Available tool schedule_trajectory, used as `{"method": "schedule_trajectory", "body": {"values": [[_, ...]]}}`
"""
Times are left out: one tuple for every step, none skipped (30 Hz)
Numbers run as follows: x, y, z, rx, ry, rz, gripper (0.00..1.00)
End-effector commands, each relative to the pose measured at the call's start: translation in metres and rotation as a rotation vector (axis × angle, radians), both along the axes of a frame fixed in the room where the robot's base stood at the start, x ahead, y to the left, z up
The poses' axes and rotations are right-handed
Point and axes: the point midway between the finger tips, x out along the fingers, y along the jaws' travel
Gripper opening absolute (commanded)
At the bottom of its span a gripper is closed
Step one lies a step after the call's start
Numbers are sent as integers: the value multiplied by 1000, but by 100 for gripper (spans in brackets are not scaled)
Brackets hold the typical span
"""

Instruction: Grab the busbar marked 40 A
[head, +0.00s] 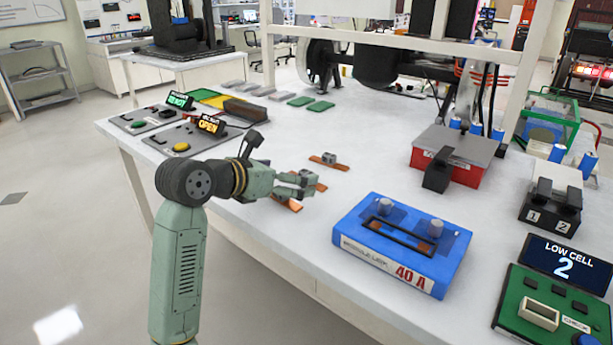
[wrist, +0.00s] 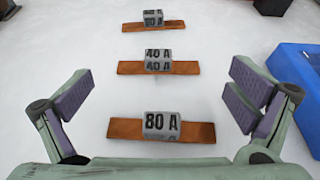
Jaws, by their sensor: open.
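Three copper busbars, each with a grey labelled block, lie in a row on the white table. The middle busbar (wrist: 185,68) reads 40 A in the wrist view. The nearest busbar (wrist: 195,132) reads 80 A. The farthest busbar (wrist: 185,27) has a small label I cannot read surely; it also shows in the head view (head: 329,160). My gripper (wrist: 163,95) is open and empty, its fingers spread to either side of the row. In the head view my gripper (head: 303,184) partly hides the nearer busbars.
A blue box (head: 400,244) marked 40 A, with two posts and a slot, stands right of the busbars; its edge shows in the wrist view (wrist: 292,85). A red box (head: 449,160) stands behind it. Switch panels (head: 190,140) sit at left.

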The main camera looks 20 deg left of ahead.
Motion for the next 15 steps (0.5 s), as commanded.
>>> {"method": "schedule_trajectory", "body": {"values": [[3,-1,-1,-2,1,-1,100],[5,-2,-1,-2,1,-1,100],[9,-3,-2,-3,0,-2,100],[13,-5,-3,-4,0,-2,100],[17,-6,-5,-4,1,-2,100],[23,-8,-7,-4,2,-3,100],[27,-9,-9,-4,2,-3,100],[31,-10,-11,-4,2,-3,100],[36,-12,-14,-4,1,-3,100],[39,-13,-16,-4,2,-3,100],[42,-14,-17,-3,0,-2,100],[44,-15,-18,-3,0,-1,100],[45,-15,-19,-2,-1,-1,100],[46,-15,-20,-2,-1,-1,100],[47,-15,-20,-2,-2,0,100]]}}
